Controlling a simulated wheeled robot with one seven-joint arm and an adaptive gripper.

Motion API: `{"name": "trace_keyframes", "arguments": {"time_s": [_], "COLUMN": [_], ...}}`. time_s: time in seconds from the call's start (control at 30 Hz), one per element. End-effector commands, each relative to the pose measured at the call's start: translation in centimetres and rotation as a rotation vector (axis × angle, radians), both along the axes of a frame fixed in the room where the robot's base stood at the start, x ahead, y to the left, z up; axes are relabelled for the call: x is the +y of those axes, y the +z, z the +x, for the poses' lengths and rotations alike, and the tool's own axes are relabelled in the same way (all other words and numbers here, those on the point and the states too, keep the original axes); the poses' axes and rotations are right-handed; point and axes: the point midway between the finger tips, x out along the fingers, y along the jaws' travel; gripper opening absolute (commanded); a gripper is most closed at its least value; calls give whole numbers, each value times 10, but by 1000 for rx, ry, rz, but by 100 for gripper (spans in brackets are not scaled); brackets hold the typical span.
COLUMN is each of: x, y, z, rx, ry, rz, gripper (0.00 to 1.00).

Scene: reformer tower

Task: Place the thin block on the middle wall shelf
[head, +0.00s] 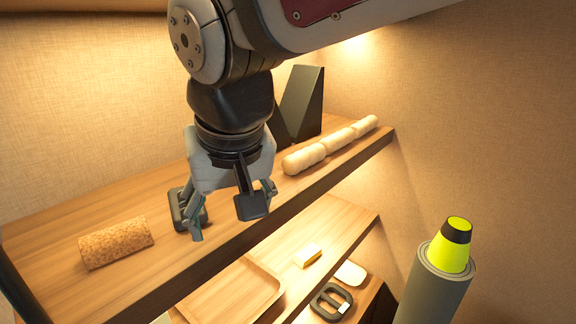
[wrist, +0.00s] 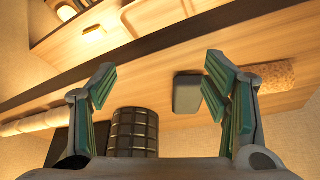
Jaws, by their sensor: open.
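A small dark grey block with rounded corners (head: 178,208), seemingly the thin block, is on the upper wooden shelf (head: 60,235). It also shows in the wrist view (wrist: 187,93), between the open fingers and nearer one of them. My gripper (head: 232,212) is open and empty above the front part of this shelf. In the head view its finger partly hides the grey block. The shelf below, seemingly the middle one (head: 340,215), carries a wooden tray (head: 262,270) and a small yellow-and-white block (head: 308,256).
A cork roller (head: 116,243) lies left of the grey block. A pale knobbed roller (head: 330,145) and a dark wedge (head: 302,102) are on the right. A dark ribbed cylinder (wrist: 132,132) shows in the wrist view. A black handled item (head: 330,302) lies lower down.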

Motion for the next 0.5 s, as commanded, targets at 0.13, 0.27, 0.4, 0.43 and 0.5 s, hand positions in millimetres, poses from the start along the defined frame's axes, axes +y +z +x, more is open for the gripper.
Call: {"name": "trace_keyframes", "arguments": {"time_s": [0.13,0.27,0.4,0.43,0.5], "x": [-86,-153,-210,-219,-237], "y": [6,2,-7,-10,-16], "z": [0,-16,-44,-50,-63], "rx": [-21,-37,-58,-62,-71], "ry": [-114,-207,-299,-317,-353], "rz": [7,11,16,18,18], "gripper": [69,69,69,69,69]}}
